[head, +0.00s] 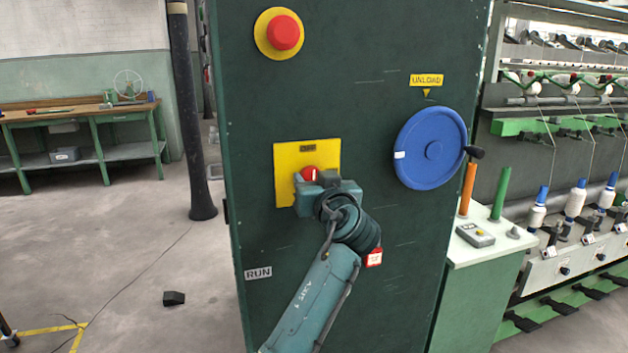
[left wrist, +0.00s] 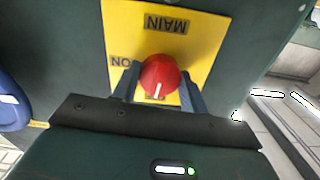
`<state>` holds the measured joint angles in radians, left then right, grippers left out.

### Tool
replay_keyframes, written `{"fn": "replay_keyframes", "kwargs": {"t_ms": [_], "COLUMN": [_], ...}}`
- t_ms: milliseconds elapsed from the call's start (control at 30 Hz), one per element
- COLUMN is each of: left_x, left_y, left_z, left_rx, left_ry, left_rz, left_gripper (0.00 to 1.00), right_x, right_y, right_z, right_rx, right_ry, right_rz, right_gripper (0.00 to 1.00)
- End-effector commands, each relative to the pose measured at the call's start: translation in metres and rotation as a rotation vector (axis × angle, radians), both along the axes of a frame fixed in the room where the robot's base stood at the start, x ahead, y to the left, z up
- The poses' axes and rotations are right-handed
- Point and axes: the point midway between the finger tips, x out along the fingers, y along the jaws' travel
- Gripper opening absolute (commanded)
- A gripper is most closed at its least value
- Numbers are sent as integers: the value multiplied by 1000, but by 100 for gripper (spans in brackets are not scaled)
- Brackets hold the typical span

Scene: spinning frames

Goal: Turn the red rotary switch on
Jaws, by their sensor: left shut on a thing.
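The red rotary switch (head: 309,173) sits on a yellow plate (head: 283,190) on the dark green cabinet. In the left wrist view the red knob (left wrist: 160,73) shows a white line pointing to the bottom of the picture, not to the ON label (left wrist: 122,61) on its left. The MAIN label (left wrist: 166,24) is upside down there. My right gripper is not in view.
A red mushroom button (head: 284,33) is above the plate. A blue handwheel (head: 425,150) is to the right, below an UNLOAD label (head: 426,81). A RUN label (head: 258,273) is lower left. A pale side table (head: 465,250) stands right of the cabinet. Floor at left is mostly clear.

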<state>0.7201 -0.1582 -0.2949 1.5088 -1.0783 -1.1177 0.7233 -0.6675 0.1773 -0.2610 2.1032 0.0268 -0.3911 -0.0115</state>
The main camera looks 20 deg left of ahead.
Motion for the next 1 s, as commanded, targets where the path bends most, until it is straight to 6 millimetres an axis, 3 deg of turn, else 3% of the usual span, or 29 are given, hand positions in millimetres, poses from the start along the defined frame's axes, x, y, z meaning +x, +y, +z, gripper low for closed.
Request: {"fn": "replay_keyframes", "kwargs": {"t_ms": [1000], "left_x": [0], "left_y": [0], "left_z": [2], "left_rx": [766], "left_ry": [520], "left_rz": [-1], "left_gripper": [21], "right_x": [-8], "right_y": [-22], "right_z": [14], "right_rx": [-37], "right_ry": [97], "right_rz": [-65], "right_gripper": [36]}}
